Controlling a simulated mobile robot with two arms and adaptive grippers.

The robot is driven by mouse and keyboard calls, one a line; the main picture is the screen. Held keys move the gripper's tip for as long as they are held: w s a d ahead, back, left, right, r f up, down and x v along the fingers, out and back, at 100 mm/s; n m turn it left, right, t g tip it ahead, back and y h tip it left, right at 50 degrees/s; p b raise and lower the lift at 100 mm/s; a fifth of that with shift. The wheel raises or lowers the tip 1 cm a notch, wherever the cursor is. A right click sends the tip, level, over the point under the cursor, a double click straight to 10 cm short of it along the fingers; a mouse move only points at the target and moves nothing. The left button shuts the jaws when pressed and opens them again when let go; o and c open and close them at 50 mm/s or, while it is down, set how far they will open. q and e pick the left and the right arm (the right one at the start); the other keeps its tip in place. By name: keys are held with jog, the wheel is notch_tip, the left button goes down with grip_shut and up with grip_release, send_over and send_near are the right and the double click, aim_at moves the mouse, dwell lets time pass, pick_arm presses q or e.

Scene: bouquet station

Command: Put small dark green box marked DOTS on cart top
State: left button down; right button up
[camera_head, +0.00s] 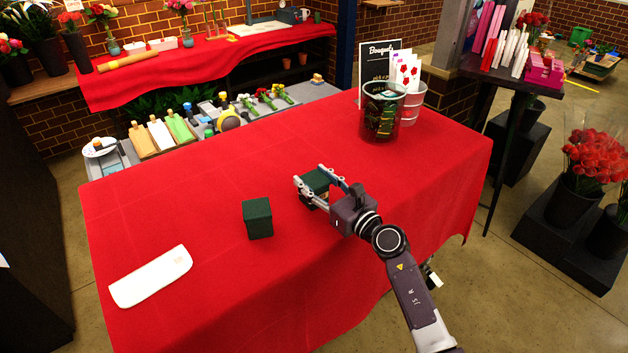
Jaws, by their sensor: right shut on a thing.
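My right gripper (312,192) is over the red-covered table (220,180), shut on a small dark green box (316,181). The fingers hide part of that box, and no marking on it can be read. I cannot tell whether it touches the cloth. A second dark green box (257,218) stands apart on the cloth, to the left of my gripper; no marking shows on it either. I cannot tell which is marked DOTS. I cannot pick out the cart top with certainty. My left gripper is not in view.
A white flat piece (151,276) lies at the table's front left. A dark container (381,112), a pale bucket (413,100) with cards and a black sign (378,62) stand at its back right. Flower buckets (575,195) stand on the right. Cloth between boxes and container is clear.

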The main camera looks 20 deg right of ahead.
jog(key=shift+f, duration=0.1)
jog(key=o, duration=1.2)
jog(key=shift+s, duration=0.1)
jog(key=b+v, duration=0.1)
jog(key=v, duration=0.9)
jog(key=shift+s+d+b, duration=0.15)
jog(key=shift+s+b, duration=0.15)
jog(key=shift+b, duration=0.05)
jog(key=shift+s+d, duration=0.2)
jog(key=shift+s, duration=0.35)
